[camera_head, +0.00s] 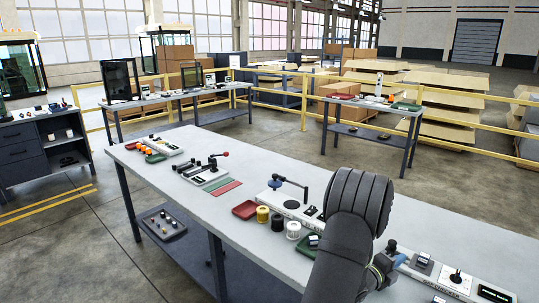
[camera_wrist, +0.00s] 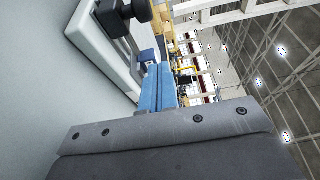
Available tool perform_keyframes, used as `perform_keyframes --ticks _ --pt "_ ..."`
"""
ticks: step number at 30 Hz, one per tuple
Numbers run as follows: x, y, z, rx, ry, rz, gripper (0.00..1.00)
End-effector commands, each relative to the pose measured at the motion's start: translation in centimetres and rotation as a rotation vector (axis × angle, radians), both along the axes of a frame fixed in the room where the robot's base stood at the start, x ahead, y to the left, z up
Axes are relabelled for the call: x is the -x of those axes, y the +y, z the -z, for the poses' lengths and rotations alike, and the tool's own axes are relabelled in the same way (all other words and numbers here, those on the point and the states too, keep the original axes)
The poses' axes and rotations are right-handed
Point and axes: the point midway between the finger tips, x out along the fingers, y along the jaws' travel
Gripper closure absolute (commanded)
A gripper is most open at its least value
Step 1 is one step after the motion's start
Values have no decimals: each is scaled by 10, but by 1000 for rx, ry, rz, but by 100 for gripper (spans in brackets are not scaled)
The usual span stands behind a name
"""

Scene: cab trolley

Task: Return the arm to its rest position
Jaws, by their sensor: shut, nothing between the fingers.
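My gripper (camera_wrist: 159,86) shows in the wrist view as two blue fingers lying side by side, shut with nothing between them. The picture there is turned on its side, with the grey-white worktop at the left and the hall roof at the right. In the head view my dark grey arm rises at the lower right in front of the long worktop (camera_head: 190,210). The arm hides part of the worktop's right half, and I cannot make out the fingers there.
A red tray (camera_head: 245,210), yellow spool (camera_head: 263,214), black spool (camera_head: 277,222) and white spool (camera_head: 293,229) stand left of my arm. A white panel with a blue-knobbed lever (camera_head: 290,183) lies behind them. Another white panel (camera_head: 455,281) lies right of the arm.

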Motion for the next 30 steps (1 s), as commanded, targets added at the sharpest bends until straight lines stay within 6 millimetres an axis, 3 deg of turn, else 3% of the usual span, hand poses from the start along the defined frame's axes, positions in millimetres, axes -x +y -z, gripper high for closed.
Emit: perform_keyframes --ticks 8,12,19,30 --pt "-13 -54 -1 3 1 -3 100" --pt "3 -67 -1 2 1 -1 100" --pt "15 -74 0 1 2 -4 100" --pt "14 -73 0 2 1 -5 100"
